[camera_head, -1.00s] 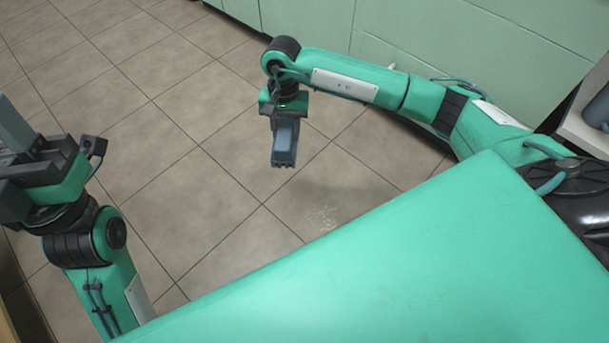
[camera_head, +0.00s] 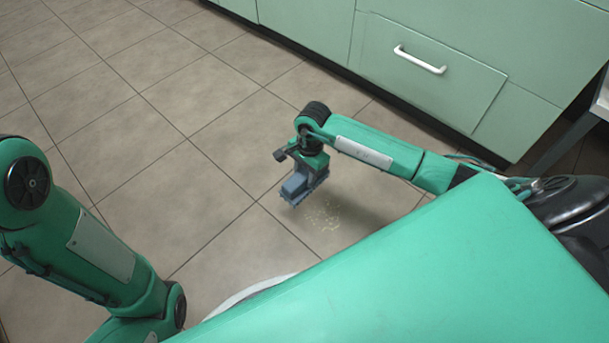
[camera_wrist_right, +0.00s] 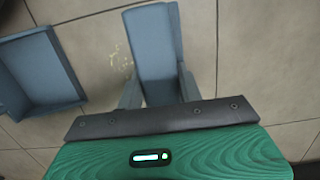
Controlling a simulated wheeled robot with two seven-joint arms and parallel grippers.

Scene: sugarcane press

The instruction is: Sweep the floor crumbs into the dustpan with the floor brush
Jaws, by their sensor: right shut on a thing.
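My right gripper (camera_head: 308,170) reaches down to the floor and is shut on the blue-grey floor brush (camera_head: 298,189). In the right wrist view the brush (camera_wrist_right: 153,45) extends away from between the fingers (camera_wrist_right: 160,93). The pale floor crumbs (camera_head: 326,215) lie in a loose patch just below and right of the brush. A few crumbs (camera_wrist_right: 121,68) show left of the brush in the right wrist view. The blue-grey dustpan (camera_wrist_right: 45,70) is at the left of that view, beyond the crumbs. My left gripper is out of view; only its arm shows.
Green cabinets (camera_head: 430,85) with a white drawer handle (camera_head: 420,60) line the back. A table leg (camera_head: 565,140) stands at the right. The tiled floor (camera_head: 130,130) is clear to the left. My green body hides the floor at lower right.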

